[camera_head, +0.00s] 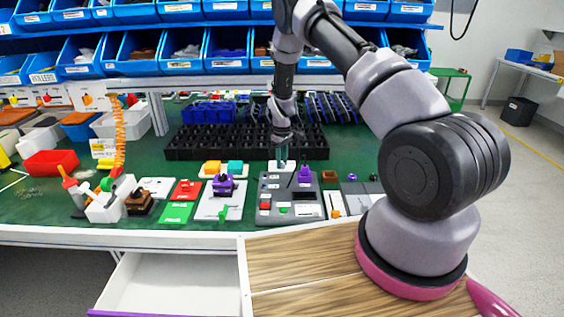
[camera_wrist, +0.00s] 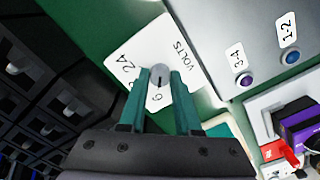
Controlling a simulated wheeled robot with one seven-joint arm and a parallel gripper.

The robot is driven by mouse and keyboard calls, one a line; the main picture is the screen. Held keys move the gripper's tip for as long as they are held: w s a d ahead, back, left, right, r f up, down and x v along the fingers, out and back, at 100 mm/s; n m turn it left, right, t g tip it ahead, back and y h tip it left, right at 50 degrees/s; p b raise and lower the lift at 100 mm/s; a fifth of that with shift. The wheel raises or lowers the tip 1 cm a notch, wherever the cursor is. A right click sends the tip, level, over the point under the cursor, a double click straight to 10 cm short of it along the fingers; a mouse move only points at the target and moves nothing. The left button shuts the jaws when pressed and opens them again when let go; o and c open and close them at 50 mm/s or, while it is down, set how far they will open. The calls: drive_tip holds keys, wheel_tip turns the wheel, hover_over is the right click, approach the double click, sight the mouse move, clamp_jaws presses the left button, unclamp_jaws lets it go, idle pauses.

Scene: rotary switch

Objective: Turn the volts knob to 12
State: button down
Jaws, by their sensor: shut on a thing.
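The volts knob (camera_wrist: 160,74) is a small round grey knob with a dark mark, on a white card (camera_wrist: 128,45) on the green surface. The card reads "VOLTS" to the right of the knob, "24" to the left and a "6" below, between my fingers. I see no "12"; part of the card is behind my fingers. My gripper (camera_wrist: 161,79) is shut on the knob, a teal finger on each side. In the head view my gripper (camera_head: 282,158) points down at the card (camera_head: 281,166), and the knob is too small to make out.
A grey panel (camera_wrist: 215,20) with buttons labelled "3-4" and "1-2" lies beside the card. Black bins (camera_wrist: 50,110) are on the other side. In the head view, blue bins (camera_head: 227,48) line the back, and a purple-knobbed device (camera_head: 223,185) stands left of the panel.

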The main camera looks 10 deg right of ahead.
drive_tip(key=m, duration=0.5)
drive_tip(key=shift+m, duration=2.4)
drive_tip(key=c, duration=0.6)
unclamp_jaws()
wheel_tip(320, 180, up, 11)
